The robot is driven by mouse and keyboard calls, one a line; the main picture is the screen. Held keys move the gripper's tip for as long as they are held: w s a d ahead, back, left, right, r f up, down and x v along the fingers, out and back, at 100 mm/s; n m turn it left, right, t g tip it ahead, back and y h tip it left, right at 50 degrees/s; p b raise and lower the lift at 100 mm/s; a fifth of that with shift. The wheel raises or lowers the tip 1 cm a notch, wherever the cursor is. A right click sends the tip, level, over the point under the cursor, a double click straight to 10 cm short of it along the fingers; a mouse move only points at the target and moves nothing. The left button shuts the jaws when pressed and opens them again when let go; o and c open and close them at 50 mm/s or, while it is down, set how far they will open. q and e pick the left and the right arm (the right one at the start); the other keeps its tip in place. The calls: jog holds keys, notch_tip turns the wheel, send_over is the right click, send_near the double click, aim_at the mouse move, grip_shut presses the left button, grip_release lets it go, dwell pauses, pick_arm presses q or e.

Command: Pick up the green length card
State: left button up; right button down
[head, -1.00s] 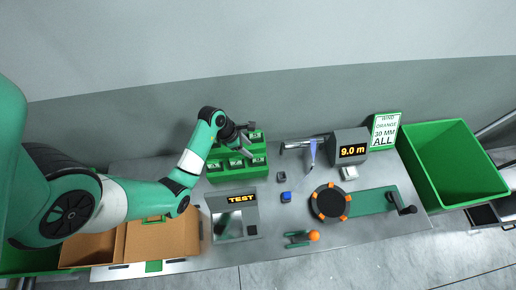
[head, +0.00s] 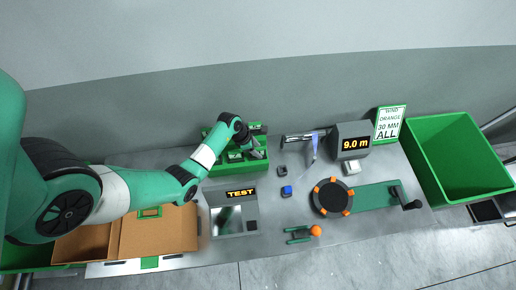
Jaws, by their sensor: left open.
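A green rack (head: 240,168) with several small green cards stands at the back middle of the table. One green card (head: 235,156) with a light mark shows in its front row. Which card is the length card is too small to read. My left gripper (head: 256,152) is open, over the right part of the rack, pointing down among the cards. It hides some of them, and I cannot tell whether it touches one. My right gripper is not in view.
A TEST unit (head: 233,220) stands in front of the rack. A cardboard box (head: 158,236) lies at the left. Right of the rack are a 9.0 m display (head: 352,142), a black winding disc (head: 331,198), an order sign (head: 389,124) and a green bin (head: 458,160).

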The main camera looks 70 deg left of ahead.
pick_arm(q)
jog(key=shift+w+d+f, duration=0.1)
jog(key=shift+w+f, duration=0.05)
jog(key=shift+f, duration=0.35)
grip_shut()
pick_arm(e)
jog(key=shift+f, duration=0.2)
pick_arm(q)
jog(key=shift+r, duration=0.2)
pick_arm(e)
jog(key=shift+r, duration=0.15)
